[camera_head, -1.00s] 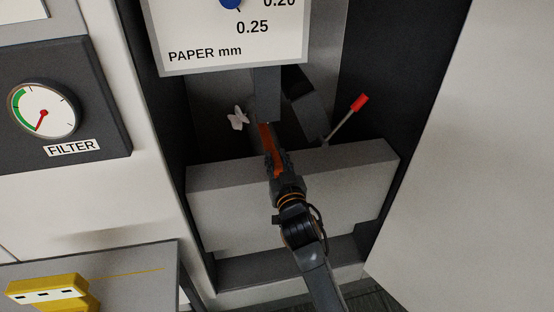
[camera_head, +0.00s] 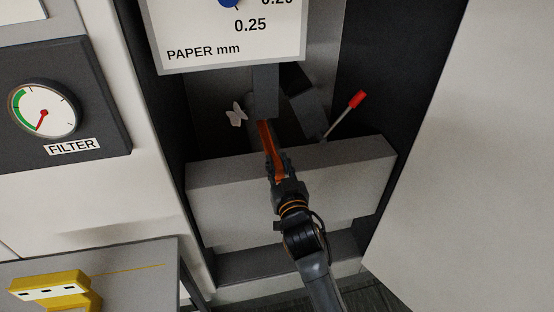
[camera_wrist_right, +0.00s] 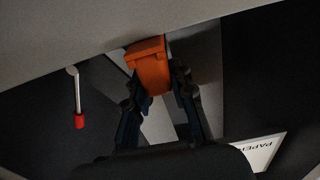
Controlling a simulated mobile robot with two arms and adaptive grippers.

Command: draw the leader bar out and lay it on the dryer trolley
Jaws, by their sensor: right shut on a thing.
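The orange leader bar (camera_head: 266,137) is in the recess of the machine, above the grey block, in the head view. My right gripper (camera_head: 275,158) is shut on it. In the right wrist view the bar's blunt orange end (camera_wrist_right: 150,65) sits between the two fingers of the right gripper (camera_wrist_right: 157,80). The bar's far end meets a dark upright part, so I cannot tell whether it is free there. My left gripper is not in view. A grey top at the lower left (camera_head: 130,265) may be the dryer trolley; I cannot tell for sure.
A grey block (camera_head: 310,185) lies across the recess under my right arm. A red-tipped lever (camera_head: 356,99) stands right of the gripper, and a pale wing-shaped knob (camera_head: 236,114) left of it. The paper scale panel (camera_head: 200,50) hangs above. A yellow bracket (camera_head: 50,290) is at lower left.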

